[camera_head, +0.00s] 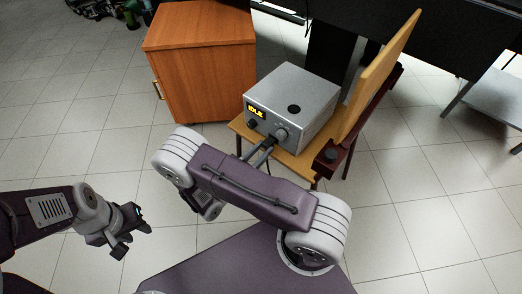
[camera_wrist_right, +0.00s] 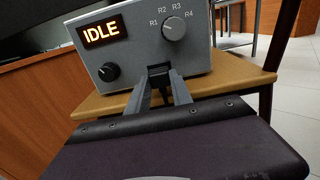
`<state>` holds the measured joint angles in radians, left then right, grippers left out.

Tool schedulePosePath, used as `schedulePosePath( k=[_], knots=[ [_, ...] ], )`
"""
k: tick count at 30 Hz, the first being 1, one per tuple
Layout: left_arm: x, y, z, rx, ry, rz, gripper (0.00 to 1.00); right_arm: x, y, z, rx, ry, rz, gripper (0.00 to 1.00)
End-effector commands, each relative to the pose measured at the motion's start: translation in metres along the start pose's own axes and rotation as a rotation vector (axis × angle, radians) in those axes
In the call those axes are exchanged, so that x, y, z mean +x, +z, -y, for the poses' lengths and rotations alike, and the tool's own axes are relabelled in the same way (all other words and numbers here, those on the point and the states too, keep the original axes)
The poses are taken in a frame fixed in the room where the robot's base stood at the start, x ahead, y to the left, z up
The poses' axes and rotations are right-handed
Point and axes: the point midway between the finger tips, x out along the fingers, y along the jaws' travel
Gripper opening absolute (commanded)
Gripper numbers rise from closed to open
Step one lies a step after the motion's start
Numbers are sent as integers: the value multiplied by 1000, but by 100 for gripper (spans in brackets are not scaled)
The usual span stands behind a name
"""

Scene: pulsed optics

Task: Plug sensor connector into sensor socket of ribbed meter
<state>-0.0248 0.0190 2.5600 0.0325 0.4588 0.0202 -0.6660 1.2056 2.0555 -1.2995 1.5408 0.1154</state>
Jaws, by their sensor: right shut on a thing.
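A grey box-shaped meter (camera_head: 313,92) with a lit "IDLE" display stands on a wooden chair seat. Its front, with a small black knob and a grey dial marked R1 to R4, faces me in the right wrist view (camera_wrist_right: 140,62). My right gripper (camera_head: 267,146) is at the lower front of the meter, shut on a small dark connector (camera_wrist_right: 159,71). The fingers and connector overlap the meter's lower edge, so the socket is hidden and I cannot tell whether they touch. My left gripper (camera_head: 131,230) is open and empty, over the floor at left.
The wooden chair seat (camera_head: 294,163) carries the meter, with its upright backrest (camera_head: 380,70) close on the right. An orange-brown wooden cabinet (camera_head: 200,65) stands to the left. A grey table (camera_head: 497,100) is at far right.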

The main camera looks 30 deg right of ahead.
Motion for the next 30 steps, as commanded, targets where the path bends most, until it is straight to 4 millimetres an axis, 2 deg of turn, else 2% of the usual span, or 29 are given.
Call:
schedulePosePath(
  k=[13,14,15,16,26,30],
  knots=[
    [-3,0,0,0,0,0,36,14,1,0,0,0,2,0],
    [-3,0,0,0,0,0,36,13,0,-1,1,1,2,35],
    [-3,0,0,0,0,0,36,13,0,-1,1,1,2,46],
    [-3,0,0,0,0,0,36,13,0,-1,1,1,2,52],
    [-4,0,0,0,0,0,36,10,1,-1,1,2,1,52],
    [-18,-2,0,0,0,0,36,-13,4,-2,0,7,0,52]
  ],
)
